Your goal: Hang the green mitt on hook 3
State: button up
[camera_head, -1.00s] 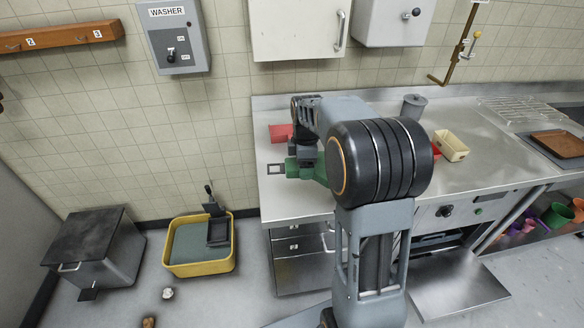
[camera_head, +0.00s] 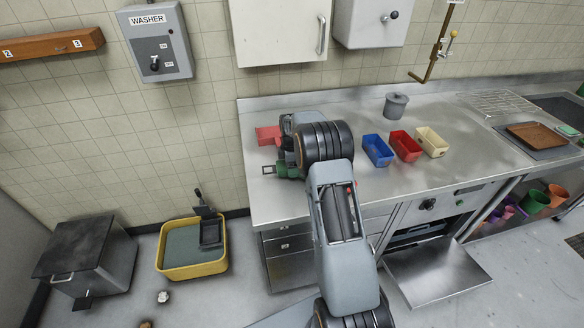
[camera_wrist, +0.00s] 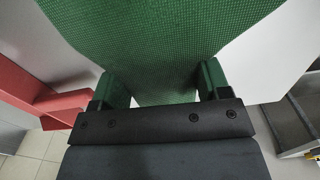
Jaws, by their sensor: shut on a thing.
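The green mitt (camera_head: 288,171) is in my gripper, over the left end of the steel counter. A grey rectangular loop (camera_head: 268,170) sticks out to its left. In the wrist view the mitt's green textured cloth (camera_wrist: 160,45) fills the upper middle between the two fingers of my gripper (camera_wrist: 160,84), which is shut on it. My arm hides part of the mitt in the head view. Hook 3 is on the wooden rail (camera_head: 45,46) on the wall at the upper left, by the label 3 (camera_head: 77,44). A label 2 is further left. The mitt is well apart from the rail.
A red object (camera_head: 268,135) lies on the counter (camera_head: 262,195) close behind the mitt. Blue (camera_head: 378,150), red (camera_head: 404,146) and cream (camera_head: 431,141) tins stand right of my arm. The washer box (camera_head: 155,45) hangs between rail and counter. A yellow tub (camera_head: 193,272) and grey bin (camera_head: 84,258) stand below.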

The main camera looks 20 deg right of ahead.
jog(key=shift+f, duration=0.8)
jog(key=shift+f, duration=0.25)
jog(key=o, duration=1)
jog(key=shift+r, duration=0.1)
jog(key=shift+c, duration=0.2)
jog(key=shift+s, duration=0.1)
